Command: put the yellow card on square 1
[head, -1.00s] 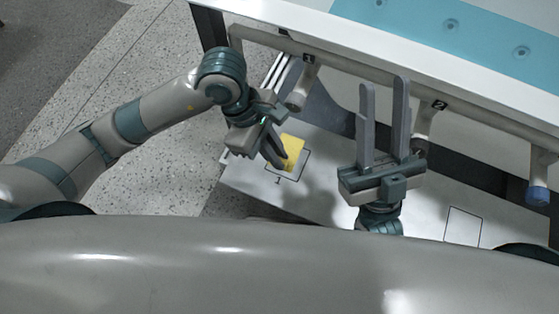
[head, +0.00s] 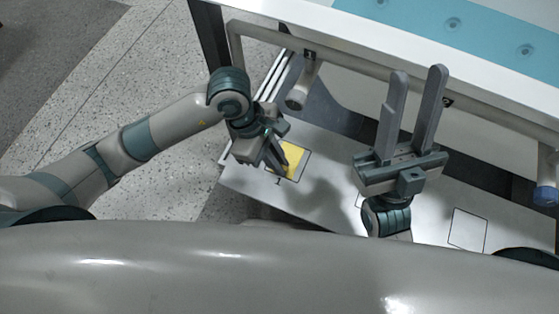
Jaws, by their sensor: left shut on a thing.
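The yellow card (head: 293,158) shows inside the black outline of square 1 (head: 303,168) on the pale board. The number 1 is printed at the near side of the outline. My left gripper (head: 278,166) is shut on the card's left part and covers it. I cannot tell whether the card rests flat on the board or is held just above it. My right gripper (head: 411,85) is open and empty, its two fingers apart and pointing to the far side, to the right of square 1.
The pale board (head: 240,181) has another outlined square (head: 468,229) at the right. Behind it runs a white frame with a grey rail and hanging pipe ends, one (head: 297,97) beyond square 1 and a blue-tipped one (head: 546,195) at the right. A teal strip (head: 440,22) lies at the top.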

